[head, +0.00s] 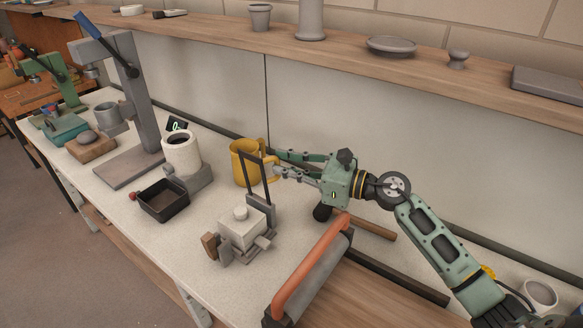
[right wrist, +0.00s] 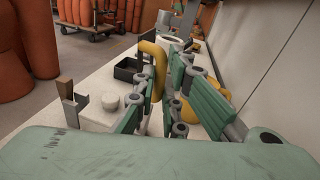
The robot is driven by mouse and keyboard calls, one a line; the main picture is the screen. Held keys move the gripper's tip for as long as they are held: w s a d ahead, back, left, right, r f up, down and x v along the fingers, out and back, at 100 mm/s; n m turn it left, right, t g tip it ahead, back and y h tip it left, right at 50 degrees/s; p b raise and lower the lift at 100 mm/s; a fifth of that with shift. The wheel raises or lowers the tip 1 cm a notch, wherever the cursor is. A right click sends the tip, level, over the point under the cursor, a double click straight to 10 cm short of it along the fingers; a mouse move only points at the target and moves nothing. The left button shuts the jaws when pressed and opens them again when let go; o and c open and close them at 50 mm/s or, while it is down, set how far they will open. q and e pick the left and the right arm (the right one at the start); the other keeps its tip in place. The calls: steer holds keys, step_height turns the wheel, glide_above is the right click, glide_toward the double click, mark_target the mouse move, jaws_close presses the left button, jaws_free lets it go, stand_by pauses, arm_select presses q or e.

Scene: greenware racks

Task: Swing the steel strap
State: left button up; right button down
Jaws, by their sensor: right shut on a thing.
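The steel strap (head: 247,171) is a dark, narrow loop. It stands raised at the back of a small grey fixture (head: 264,242) that holds a pale block with a round knob (head: 240,213). A yellow mug (head: 239,167) is right behind the strap, which crosses in front of it in the head view. My right gripper (head: 275,164) reaches in from the right and is shut on the mug's handle, which shows between the fingers in the right wrist view (right wrist: 157,68). The fingers partly hide the mug there. I cannot tell if the mug touches the bench. My left gripper is out of view.
A black tray (head: 164,213), a white cup (head: 181,154) on a grey stand and a grey lever press (head: 138,100) stand to the left. A roller with an orange handle (head: 312,262) lies in front of my right arm. A shelf (head: 330,45) runs along the back.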

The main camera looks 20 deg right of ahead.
steer(key=shift+s+a+f+n+h, duration=0.15)
steer(key=shift+s+a+n, duration=0.3)
steer(key=shift+a+n, duration=0.25)
steer(key=shift+s+a+r+n+h, duration=0.1)
steer(key=shift+s+a+n+h, duration=0.1)
steer(key=shift+s+a+n, duration=0.35)
steer(key=shift+s+a+f+n+h, duration=0.15)
steer(key=shift+s+a+n, duration=0.15)
steer(key=shift+a+n, duration=0.55)
steer(key=shift+a+r, duration=0.1)
steer(key=c, duration=1.8)
jaws_free()
steer(key=v, duration=1.2)
steer(key=shift+r, duration=0.1)
steer(key=shift+c, duration=0.2)
